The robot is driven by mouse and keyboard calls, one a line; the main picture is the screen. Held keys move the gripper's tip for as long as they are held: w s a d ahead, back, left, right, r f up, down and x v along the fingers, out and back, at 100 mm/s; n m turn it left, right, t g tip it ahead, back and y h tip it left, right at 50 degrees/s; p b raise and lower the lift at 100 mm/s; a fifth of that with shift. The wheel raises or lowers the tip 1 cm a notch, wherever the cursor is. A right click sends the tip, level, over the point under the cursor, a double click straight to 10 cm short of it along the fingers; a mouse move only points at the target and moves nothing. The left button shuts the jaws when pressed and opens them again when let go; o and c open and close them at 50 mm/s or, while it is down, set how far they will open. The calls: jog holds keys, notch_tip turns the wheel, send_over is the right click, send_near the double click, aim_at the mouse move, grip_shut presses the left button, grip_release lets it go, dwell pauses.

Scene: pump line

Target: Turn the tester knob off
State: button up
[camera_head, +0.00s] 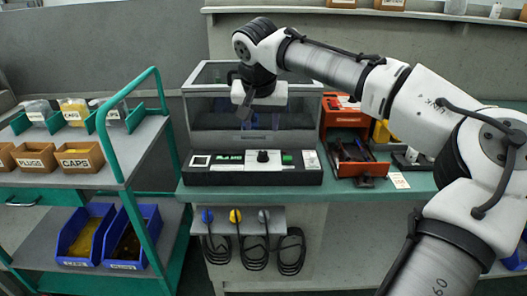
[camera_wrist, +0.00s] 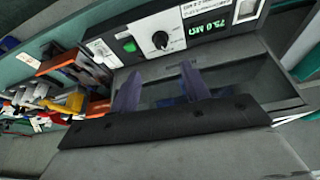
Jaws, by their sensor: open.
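The tester (camera_head: 200,178) is a dark console on the bench with a clear-walled case behind its panel. Its black knob (camera_head: 262,156) is at the panel's middle, beside a lit green button (camera_head: 287,159). In the wrist view the knob (camera_wrist: 160,40) appears turned around, with a white mark on it. The display (camera_wrist: 208,27) glows green and reads 75.0 MΩ. My gripper (camera_wrist: 160,86) is open and empty, its two fingers apart from the knob. In the head view the hand hangs above and behind the panel, in front of or over the case; its exact depth is unclear.
A red tool chest (camera_head: 345,117) with an open drawer (camera_head: 360,168) stands right of the tester. A green-framed cart (camera_head: 147,130) with part boxes is at left. Cables hang on hooks (camera_head: 235,216) below the bench. The knob's front is clear.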

aim_at(263, 153)
jog(key=x, duration=1.2)
jog(key=shift+w+f, duration=0.1)
jog(key=shift+f, duration=0.05)
jog(key=c, duration=1)
